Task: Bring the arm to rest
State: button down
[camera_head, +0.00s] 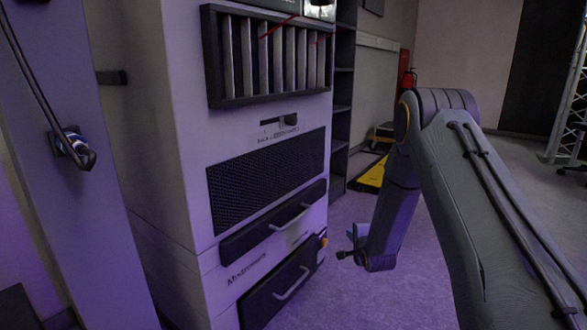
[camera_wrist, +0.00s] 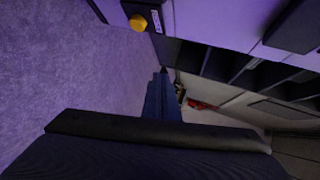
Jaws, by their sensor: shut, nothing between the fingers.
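My arm (camera_head: 450,170) stands at the right of the head view, bent at a high elbow with the forearm hanging down. My gripper (camera_head: 345,254) is small at its lower end, in front of the cabinet's lower drawers and apart from them as far as I can tell. In the wrist view my gripper (camera_wrist: 163,74) points away from the camera, its fingers together and empty. The dark bar across the bottom of that view hides part of it.
A tall grey cabinet (camera_head: 185,140) with drawers and a mesh panel fills the left and middle. A yellow-and-black floor piece (camera_head: 371,177) and a red extinguisher (camera_head: 407,82) are behind. A truss (camera_head: 568,100) stands far right. The wrist view shows a yellow knob (camera_wrist: 138,22) and open carpet.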

jog(key=s+r+n+g, duration=0.4)
jog(key=s+r+n, duration=0.15)
jog(key=s, duration=0.75)
jog(key=s+a+r+n+g+h, duration=0.1)
jog(key=s+r+n+g, duration=0.4)
jog(key=s, duration=0.9)
jog(key=s+r+n+g, duration=0.25)
jog(key=s+n, duration=0.35)
jog(key=s, duration=0.7)
jog(key=s+a+r+n+g+y+p, duration=0.15)
jog(key=s+a+r+n, duration=0.25)
jog(key=s+a+r, duration=0.5)
jog(key=s+a+r+n+g+p, duration=0.1)
jog(key=s+a+r+n+p, duration=0.25)
jog(key=s+a, duration=0.8)
jog(key=d+r+m+p, duration=0.2)
jog(key=d+r+p, duration=0.4)
jog(key=r+p, duration=0.4)
jog(key=w+d+r+m+h+p, duration=0.1)
jog(key=d+r+p, duration=0.6)
jog(key=p, duration=0.7)
jog(key=d+r+m+p, duration=0.4)
jog(key=d+r+p, duration=0.3)
jog(key=r+p, duration=0.5)
jog(key=shift+w+r+p, duration=0.3)
jog(key=shift+w+p, duration=0.1)
jog(key=shift+p, duration=0.2)
jog(key=shift+h, duration=0.25)
